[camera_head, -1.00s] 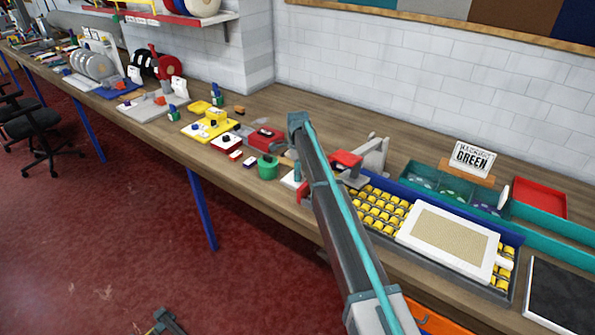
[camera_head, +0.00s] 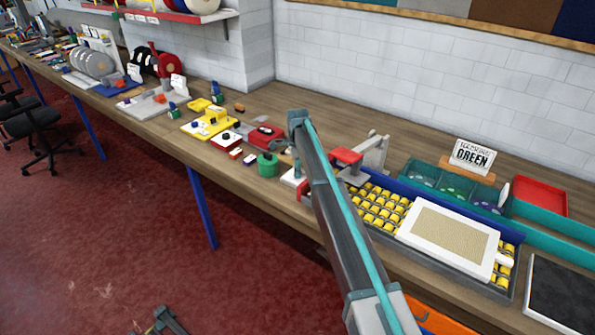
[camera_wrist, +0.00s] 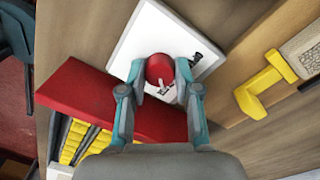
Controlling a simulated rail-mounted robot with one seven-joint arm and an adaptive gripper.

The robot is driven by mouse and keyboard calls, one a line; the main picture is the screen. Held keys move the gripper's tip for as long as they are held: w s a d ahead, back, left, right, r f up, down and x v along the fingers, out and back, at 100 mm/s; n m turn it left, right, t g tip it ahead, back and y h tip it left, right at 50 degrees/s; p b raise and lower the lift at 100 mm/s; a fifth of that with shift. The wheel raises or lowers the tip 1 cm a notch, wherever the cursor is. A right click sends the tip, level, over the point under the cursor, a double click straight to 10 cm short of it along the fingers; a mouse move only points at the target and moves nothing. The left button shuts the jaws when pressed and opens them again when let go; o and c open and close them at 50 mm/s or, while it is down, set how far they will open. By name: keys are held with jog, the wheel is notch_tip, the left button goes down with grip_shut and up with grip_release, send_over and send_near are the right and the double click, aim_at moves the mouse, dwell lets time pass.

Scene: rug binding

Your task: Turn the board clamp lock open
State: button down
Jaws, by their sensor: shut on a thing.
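In the wrist view, my gripper (camera_wrist: 159,76) has its two teal-grey fingers closed on either side of a round red knob (camera_wrist: 159,68), which I take to be the board clamp lock. The knob sits on a square white plate (camera_wrist: 150,30). A small pale pointer and dark markings show on the plate beside the knob. How far the knob is turned is hard to tell. In the head view, my arm hides most of the gripper and the knob. A bit of the white plate (camera_head: 290,178) shows left of the arm.
A red bar (camera_wrist: 80,88) lies beside the plate, with a rack of yellow pieces (camera_wrist: 75,140) below it. A yellow bracket (camera_wrist: 262,85) is at right.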

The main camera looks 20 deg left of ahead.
jog(key=n+b, duration=0.2)
jog(key=n, duration=0.2)
jog(key=shift+f+n, duration=0.1)
jog(key=shift+n, duration=0.2)
jog(key=n+b, duration=0.2)
jog(key=n, duration=0.2)
jog(key=n+b, duration=0.1)
jog(key=n, duration=0.4)
jog(key=shift+t, duration=0.3)
jog(key=shift+n+b, duration=0.55)
jog(key=shift+n, duration=1.25)
jog(key=c, duration=0.8)
grip_release()
jog(key=r, duration=1.2)
jog(key=shift+s+a+r, duration=0.1)
jog(key=shift+s+a, duration=0.05)
jog(key=shift+a, duration=0.1)
